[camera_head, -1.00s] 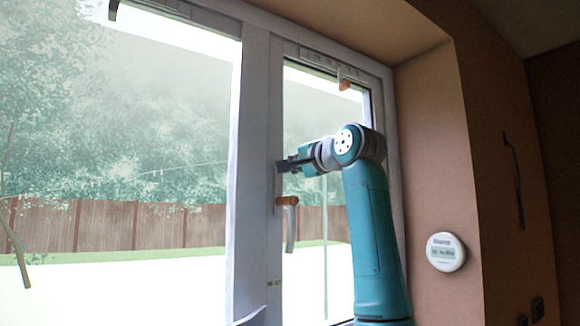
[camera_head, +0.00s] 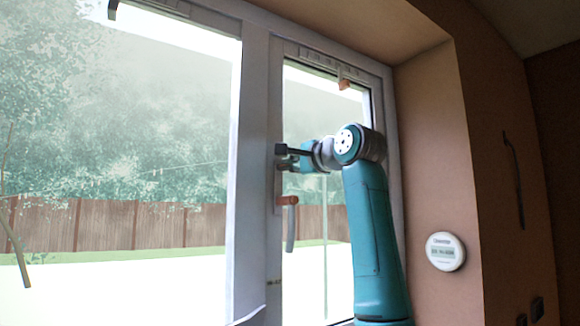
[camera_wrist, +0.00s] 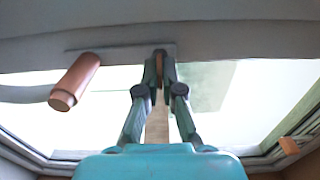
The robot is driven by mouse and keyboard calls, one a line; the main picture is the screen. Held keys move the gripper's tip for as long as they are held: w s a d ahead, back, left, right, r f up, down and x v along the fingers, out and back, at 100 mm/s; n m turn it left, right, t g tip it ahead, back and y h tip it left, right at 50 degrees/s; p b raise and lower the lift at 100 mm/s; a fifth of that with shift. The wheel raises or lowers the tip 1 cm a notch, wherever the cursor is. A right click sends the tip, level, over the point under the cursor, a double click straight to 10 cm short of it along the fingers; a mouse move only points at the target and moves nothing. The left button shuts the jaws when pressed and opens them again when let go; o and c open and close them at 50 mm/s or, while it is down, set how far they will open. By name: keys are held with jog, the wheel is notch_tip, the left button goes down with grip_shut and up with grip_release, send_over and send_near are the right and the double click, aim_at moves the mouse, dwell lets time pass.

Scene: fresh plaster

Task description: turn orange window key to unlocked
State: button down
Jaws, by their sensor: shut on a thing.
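The orange window key shows as a thin orange-brown strip (camera_wrist: 159,72) between my fingertips in the wrist view. My gripper (camera_wrist: 160,72) is shut on it, close to the window frame. In the head view my gripper (camera_head: 281,158) is at the frame upright, just above the handle, and the key is hidden there by the fingers. Its exact turn angle cannot be told.
The window handle has an orange base (camera_head: 289,200) and a grey lever (camera_head: 291,228) hanging down below my gripper. In the wrist view the base (camera_wrist: 75,82) is left of my fingers. A small orange piece (camera_head: 344,85) is at the sash top. A round white device (camera_head: 445,252) is on the right wall.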

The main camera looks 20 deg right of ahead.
jog(key=c, duration=1.3)
grip_release()
jog(key=shift+d, duration=0.1)
jog(key=shift+c, duration=0.2)
jog(key=shift+s, duration=0.1)
jog(key=v, duration=1.1)
jog(key=shift+s, duration=0.35)
jog(key=shift+s+d, duration=0.1)
jog(key=shift+d, duration=0.05)
